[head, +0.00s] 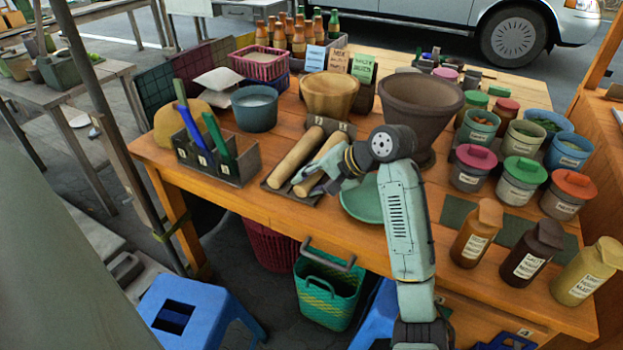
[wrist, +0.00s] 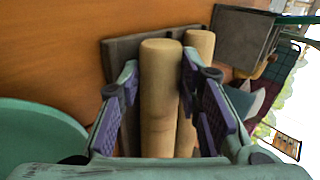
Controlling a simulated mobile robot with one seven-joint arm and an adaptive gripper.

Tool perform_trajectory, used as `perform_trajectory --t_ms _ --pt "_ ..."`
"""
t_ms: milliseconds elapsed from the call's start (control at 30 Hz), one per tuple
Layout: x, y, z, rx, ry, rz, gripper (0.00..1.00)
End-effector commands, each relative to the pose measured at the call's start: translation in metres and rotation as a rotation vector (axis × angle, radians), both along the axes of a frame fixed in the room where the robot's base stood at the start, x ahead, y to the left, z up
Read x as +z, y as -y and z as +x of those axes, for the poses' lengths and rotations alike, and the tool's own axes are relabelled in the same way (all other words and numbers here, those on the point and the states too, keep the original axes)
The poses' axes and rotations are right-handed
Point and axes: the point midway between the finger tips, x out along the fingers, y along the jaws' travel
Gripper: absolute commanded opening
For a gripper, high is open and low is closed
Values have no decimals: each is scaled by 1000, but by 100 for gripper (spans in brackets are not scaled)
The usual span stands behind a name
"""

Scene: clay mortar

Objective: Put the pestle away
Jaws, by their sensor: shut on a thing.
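Two pale wooden pestles lie side by side over a dark rack (head: 277,186) on the table. My gripper (head: 318,178) is at the right-hand pestle (head: 329,153) in the head view, close to its near end. In the wrist view my gripper (wrist: 160,88) has one purple-padded finger on each side of this pestle (wrist: 160,65) and is shut on it. The other pestle (head: 295,157) is just to the left in the head view and partly hidden behind the held one in the wrist view (wrist: 199,45). Whether the held pestle touches the rack is unclear.
A wooden mortar (head: 329,94) and a large dark mortar (head: 421,104) stand behind. A utensil box (head: 236,172) is left of the rack. A green plate (head: 364,200) lies under my arm. Several jars (head: 480,168) crowd the right side.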

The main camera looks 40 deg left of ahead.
Motion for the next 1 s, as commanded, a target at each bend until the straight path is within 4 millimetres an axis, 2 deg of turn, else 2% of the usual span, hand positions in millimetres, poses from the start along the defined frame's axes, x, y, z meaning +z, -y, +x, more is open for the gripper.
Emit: perform_trajectory --t_ms 400,433,767,1000 --pt "-1 -1 0 -1 2 2 0" --pt "-1 -1 0 -1 2 2 32" --pt "-2 0 1 -1 0 -1 54" --pt "-2 0 1 -2 0 -2 55"
